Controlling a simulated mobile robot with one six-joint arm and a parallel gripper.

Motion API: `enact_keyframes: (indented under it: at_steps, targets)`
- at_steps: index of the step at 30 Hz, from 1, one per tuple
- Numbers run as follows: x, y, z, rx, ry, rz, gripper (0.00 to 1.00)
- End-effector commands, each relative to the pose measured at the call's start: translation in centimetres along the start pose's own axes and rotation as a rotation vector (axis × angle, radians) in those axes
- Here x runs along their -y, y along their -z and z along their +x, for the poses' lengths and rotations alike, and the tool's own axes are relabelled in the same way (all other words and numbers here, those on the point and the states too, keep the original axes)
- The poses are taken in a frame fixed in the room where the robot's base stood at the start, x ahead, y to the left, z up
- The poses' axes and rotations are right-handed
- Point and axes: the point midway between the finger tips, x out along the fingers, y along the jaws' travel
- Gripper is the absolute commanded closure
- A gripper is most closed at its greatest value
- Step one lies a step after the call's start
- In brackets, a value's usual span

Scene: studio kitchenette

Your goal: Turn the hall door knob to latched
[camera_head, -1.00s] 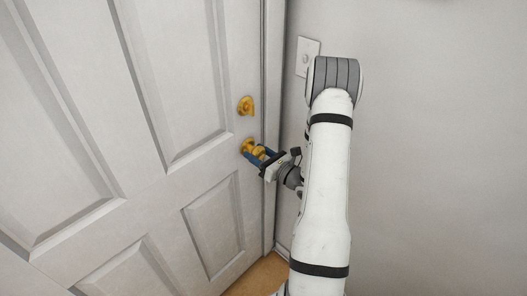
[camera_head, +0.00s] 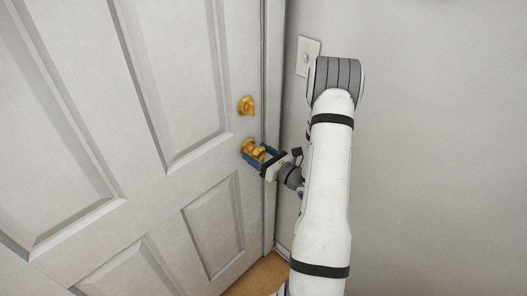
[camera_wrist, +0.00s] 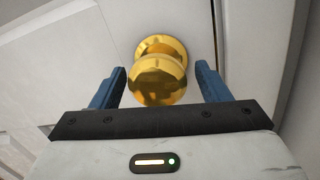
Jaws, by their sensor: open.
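The hall door (camera_head: 160,160) is white and panelled and looks closed against its frame. Its brass knob (camera_head: 253,149) sits near the right edge, below a brass deadbolt (camera_head: 246,106). My gripper (camera_head: 262,157) is at the knob, with its blue fingers on either side. In the wrist view the knob (camera_wrist: 158,78) lies between the two open fingers (camera_wrist: 160,85), with a visible gap on each side. The fingers do not appear to touch it. The knob's latch state cannot be told from its round face.
A white switch plate (camera_head: 307,57) is on the grey wall (camera_head: 430,150) right of the door frame (camera_head: 272,120). A strip of tan floor (camera_head: 258,276) shows at the bottom. My arm stands in front of the wall, close to the frame.

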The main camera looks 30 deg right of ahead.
Motion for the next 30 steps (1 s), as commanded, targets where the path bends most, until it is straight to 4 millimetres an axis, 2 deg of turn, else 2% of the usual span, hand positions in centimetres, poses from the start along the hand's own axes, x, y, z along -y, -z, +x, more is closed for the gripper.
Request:
enact_keyframes:
  at_steps: [10,15,30]
  targets:
    - [0.2,0.2,-5.1,0.000,0.005,0.000,0.31]
    - [0.2,0.1,-6.9,0.001,0.003,-0.001,0.31]
    - [0.1,0.0,-7.3,0.000,0.000,0.000,0.31]
